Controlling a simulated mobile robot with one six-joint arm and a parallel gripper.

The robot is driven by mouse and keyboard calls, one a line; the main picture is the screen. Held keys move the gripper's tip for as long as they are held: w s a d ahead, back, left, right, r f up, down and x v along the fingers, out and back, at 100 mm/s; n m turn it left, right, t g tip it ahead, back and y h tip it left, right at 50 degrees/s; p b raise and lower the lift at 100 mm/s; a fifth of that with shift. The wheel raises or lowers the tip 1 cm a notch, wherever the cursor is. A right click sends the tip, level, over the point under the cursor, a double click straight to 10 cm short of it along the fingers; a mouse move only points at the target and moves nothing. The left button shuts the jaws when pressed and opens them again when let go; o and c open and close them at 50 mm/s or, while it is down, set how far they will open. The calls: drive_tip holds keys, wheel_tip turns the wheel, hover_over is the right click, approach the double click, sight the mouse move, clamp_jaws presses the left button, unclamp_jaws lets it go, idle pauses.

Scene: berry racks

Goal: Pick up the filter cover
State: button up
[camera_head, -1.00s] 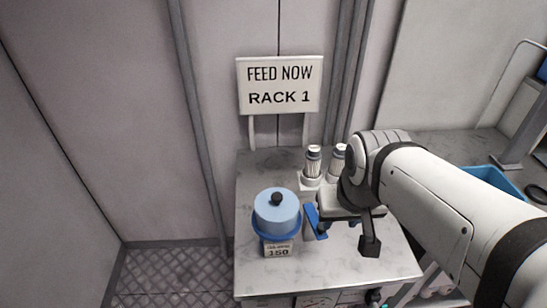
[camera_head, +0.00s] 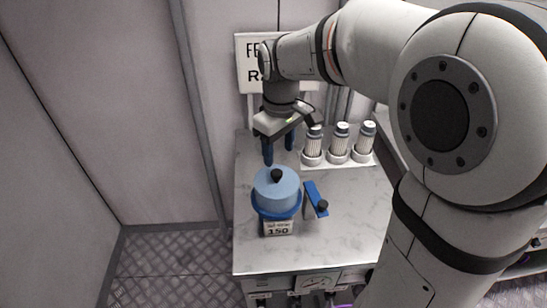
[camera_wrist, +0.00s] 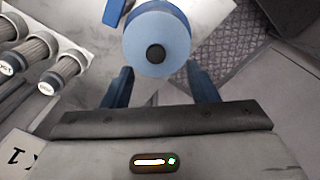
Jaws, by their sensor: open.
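The filter cover (camera_head: 277,190) is a light blue round lid with a black knob on top. It sits upright on the filter housing, with a darker blue rim (camera_head: 278,213) around its base and a label reading 150 below. The cover also shows in the wrist view (camera_wrist: 157,42), top centre, seen from above. My gripper (camera_head: 279,153) is open and empty, pointing down above and just behind the cover. In the wrist view its two blue fingers (camera_wrist: 160,85) stand apart, with the cover beyond them and roughly centred. Nothing is held.
A blue handle with a black knob (camera_head: 314,198) stands just right of the cover. Several filter cartridges (camera_head: 340,142) stand in white holders at the back right. A sign (camera_head: 245,60) hangs behind my arm. The front of the marble-look counter (camera_head: 330,250) is clear.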

sight(277, 172)
drive_tip(key=shift+w+a+f, duration=0.35)
drive_tip(key=shift+w, duration=0.05)
drive_tip(key=shift+f+n, duration=0.25)
drive_tip(key=shift+n, duration=0.05)
drive_tip(key=f, duration=0.7)
drive_tip(key=shift+w+d+p, duration=0.2)
drive_tip(key=shift+w+p, duration=0.15)
drive_tip(key=shift+p, duration=0.05)
clamp_jaws()
